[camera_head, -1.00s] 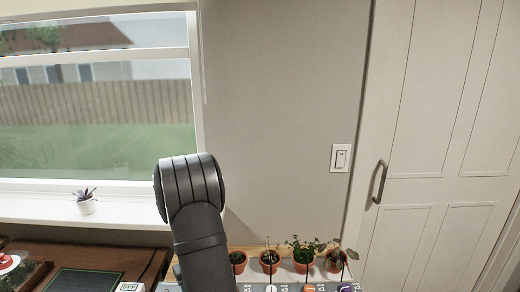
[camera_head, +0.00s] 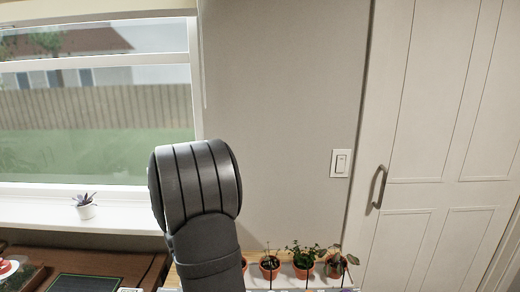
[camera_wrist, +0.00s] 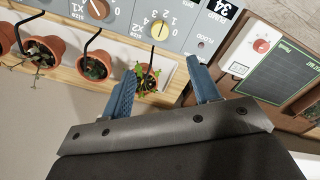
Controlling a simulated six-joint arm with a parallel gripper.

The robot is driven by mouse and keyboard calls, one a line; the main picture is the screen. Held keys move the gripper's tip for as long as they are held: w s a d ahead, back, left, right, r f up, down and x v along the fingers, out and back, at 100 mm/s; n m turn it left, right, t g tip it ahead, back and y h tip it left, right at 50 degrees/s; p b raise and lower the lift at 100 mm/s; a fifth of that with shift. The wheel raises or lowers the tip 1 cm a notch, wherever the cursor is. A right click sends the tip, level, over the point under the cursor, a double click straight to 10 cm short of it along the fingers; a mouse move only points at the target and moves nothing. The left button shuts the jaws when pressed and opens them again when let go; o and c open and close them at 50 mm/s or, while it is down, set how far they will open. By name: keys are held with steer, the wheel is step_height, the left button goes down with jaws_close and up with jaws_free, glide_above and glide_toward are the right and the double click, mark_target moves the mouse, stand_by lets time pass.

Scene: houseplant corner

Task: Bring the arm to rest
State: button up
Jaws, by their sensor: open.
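My gripper (camera_wrist: 163,92) shows in the wrist view with its two blue fingers apart and nothing between them but a view of a potted plant beyond. In the head view my dark arm (camera_head: 205,215) rises in the lower middle; the gripper itself is not visible there.
Several potted plants (camera_head: 305,268) stand in a row on a wooden shelf by a grey panel with knobs (camera_wrist: 160,30). A dark green board (camera_wrist: 278,75) is at right in the wrist view. A small white-potted plant (camera_head: 85,208) is on the windowsill. A door (camera_head: 440,130) is at right.

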step_height(320, 180, down, 16)
steer(key=shift+r, duration=0.25)
steer(key=n, duration=0.3)
steer(key=shift+r, duration=0.1)
steer(key=n, duration=0.4)
steer(key=shift+r+n, duration=0.25)
steer(key=shift+n, duration=0.35)
step_height(320, 180, up, 9)
stand_by(2.1)
